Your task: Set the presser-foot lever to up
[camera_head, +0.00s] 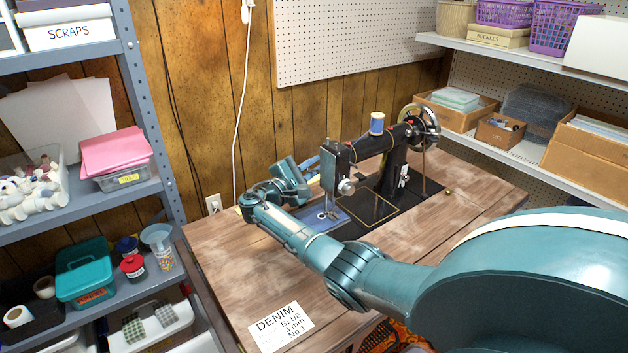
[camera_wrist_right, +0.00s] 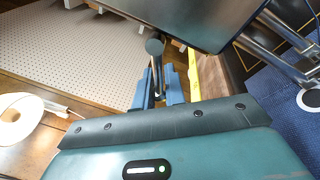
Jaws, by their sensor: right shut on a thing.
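The black sewing machine (camera_head: 385,165) stands on the wooden table, its head end facing left. My right arm reaches across the front, and its right gripper (camera_head: 312,163) is at the far left side of the machine head. In the right wrist view, the fingers (camera_wrist_right: 159,88) are shut on the presser-foot lever (camera_wrist_right: 155,47), whose round dark end shows beside the machine head (camera_wrist_right: 200,18). The lever is hidden in the head view, and I cannot tell whether it is up or down. Blue denim (camera_head: 333,222) lies under the needle area. My left gripper is not in view.
A blue thread spool (camera_head: 377,123) stands on top of the machine, and the handwheel (camera_head: 419,125) is at its right. A denim label card (camera_head: 281,327) lies on the table's (camera_head: 222,262) front left. Loaded shelves stand on both sides.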

